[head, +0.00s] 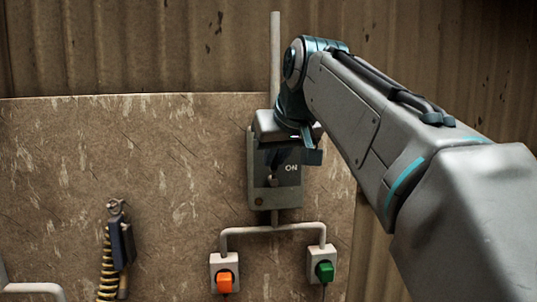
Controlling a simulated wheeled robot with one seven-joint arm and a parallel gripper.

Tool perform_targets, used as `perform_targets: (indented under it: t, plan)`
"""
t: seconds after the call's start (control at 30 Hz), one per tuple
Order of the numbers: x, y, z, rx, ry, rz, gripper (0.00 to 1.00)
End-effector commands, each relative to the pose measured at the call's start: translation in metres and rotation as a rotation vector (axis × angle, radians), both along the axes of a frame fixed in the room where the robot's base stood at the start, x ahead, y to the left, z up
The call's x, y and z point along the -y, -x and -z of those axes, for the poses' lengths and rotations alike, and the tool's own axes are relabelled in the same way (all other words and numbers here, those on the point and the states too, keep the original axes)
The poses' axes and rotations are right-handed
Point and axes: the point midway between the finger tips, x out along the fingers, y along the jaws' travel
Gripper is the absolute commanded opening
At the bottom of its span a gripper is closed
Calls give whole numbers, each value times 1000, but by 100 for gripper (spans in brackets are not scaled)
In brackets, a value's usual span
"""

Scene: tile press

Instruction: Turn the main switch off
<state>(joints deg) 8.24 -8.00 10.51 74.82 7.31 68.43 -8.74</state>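The main switch is a grey box (287,196) mounted on the board in the head view, with a conduit above and below it. The word ON shows on its face, and a small dark knob or lever end (272,181) shows left of that word. My gripper (284,159) is in front of the upper part of the box, just above the knob, and hides that part. I cannot tell whether it touches the switch, or whether its fingers are open or shut.
Below the box, conduit branches to an orange button (225,282) and a green button (324,271). A dark handheld device (122,246) with a yellow coiled cord hangs at left. Corrugated wall (130,45) stands behind the board (120,150). The board's upper left is bare.

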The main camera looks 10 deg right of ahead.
Motion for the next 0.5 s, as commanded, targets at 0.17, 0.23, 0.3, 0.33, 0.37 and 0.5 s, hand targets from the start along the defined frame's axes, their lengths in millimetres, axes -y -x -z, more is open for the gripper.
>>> perform_targets:
  t: [0.17,0.23,0.3,0.33,0.37,0.5]
  plan:
    - [0,0,2,-6,1,-1,35]
    - [0,0,2,-5,0,-1,35]
    - [0,0,1,-4,0,-1,35]
    - [0,0,1,-4,0,-1,35]
    - [0,1,1,-3,0,-1,35]
    - [2,8,-8,0,0,0,35]
